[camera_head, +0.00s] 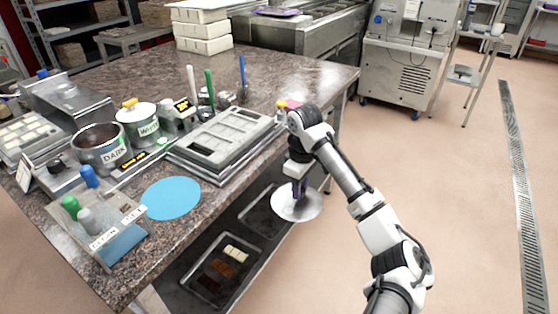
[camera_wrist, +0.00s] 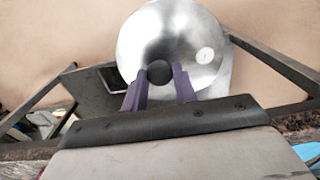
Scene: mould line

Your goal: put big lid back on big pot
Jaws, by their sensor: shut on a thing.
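The big lid (camera_head: 298,208) is a round, shiny metal disc with a dark knob. My gripper (camera_head: 299,184) is shut on that knob and holds the lid out past the table's right-hand edge, below the tabletop's height in the picture. In the wrist view, the fingers of my gripper (camera_wrist: 160,78) stand on both sides of the black knob, with the lid (camera_wrist: 170,32) spread beyond them. The big pot (camera_head: 101,157), labelled DARK, stands open on the left of the table with dark contents showing. My gripper is well to its right.
A lidded pot labelled WHITE (camera_head: 139,130) stands beside the big pot. A grey mould tray (camera_head: 225,145), a blue round mat (camera_head: 170,198) and a bottle rack (camera_head: 98,230) occupy the table. A lower shelf holds a dark tray (camera_head: 212,279).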

